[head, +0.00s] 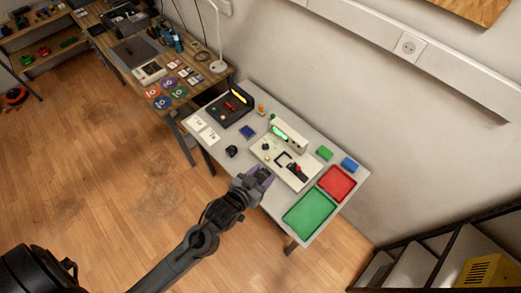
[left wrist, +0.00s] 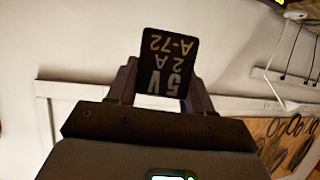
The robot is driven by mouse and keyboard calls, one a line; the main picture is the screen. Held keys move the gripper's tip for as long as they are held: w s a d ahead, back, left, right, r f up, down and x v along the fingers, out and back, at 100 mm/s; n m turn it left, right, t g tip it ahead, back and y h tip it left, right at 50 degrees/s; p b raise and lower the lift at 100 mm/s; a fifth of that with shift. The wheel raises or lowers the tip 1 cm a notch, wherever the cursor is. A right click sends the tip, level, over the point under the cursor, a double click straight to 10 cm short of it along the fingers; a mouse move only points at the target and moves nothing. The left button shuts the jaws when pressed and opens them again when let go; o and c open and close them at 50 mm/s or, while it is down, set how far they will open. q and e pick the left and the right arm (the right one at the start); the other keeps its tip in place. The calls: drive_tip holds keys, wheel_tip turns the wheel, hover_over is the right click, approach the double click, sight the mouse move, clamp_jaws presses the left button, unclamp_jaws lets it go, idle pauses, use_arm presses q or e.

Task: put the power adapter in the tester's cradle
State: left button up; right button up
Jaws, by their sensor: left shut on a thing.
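My left gripper (head: 262,176) is shut on the power adapter (left wrist: 172,62), a black block printed "5V 2A A-72", upside down in the left wrist view. The fingers (left wrist: 158,90) grip its two sides. In the head view the gripper is at the front edge of the grey table, just in front of the tester (head: 268,159), and the adapter cannot be made out there. The tester is a cream panel with a green-lit display (head: 281,132), a dark knob, a black square frame that looks like the cradle (head: 281,159), and a red and black part to its right. My right gripper is not in view.
A green tray (head: 310,212) and a red tray (head: 337,183) lie to the right of the tester. Green (head: 325,153) and blue (head: 349,164) blocks stand behind them. A black rounded item (head: 232,151) and a blue square (head: 247,132) lie to the left. The wall runs behind the table.

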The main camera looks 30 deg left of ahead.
use_arm(q)
drive_tip(key=w+a+f+m+h+b, duration=0.1)
drive_tip(key=w+f+b, duration=0.2)
drive_tip(key=f+b, duration=0.55)
drive_tip(key=w+a+f+h+b, duration=0.1)
drive_tip(key=w+a+f+b, duration=0.3)
drive_tip(key=f, duration=0.8)
drive_tip(key=w+a+f+b, duration=0.2)
drive_tip(key=w+f+b, duration=0.6)
drive_tip(key=b, duration=0.9)
drive_tip(key=shift+w+a+f+y, duration=0.25)
drive_tip(key=shift+w+a+y, duration=0.05)
drive_tip(key=shift+w+a, duration=0.1)
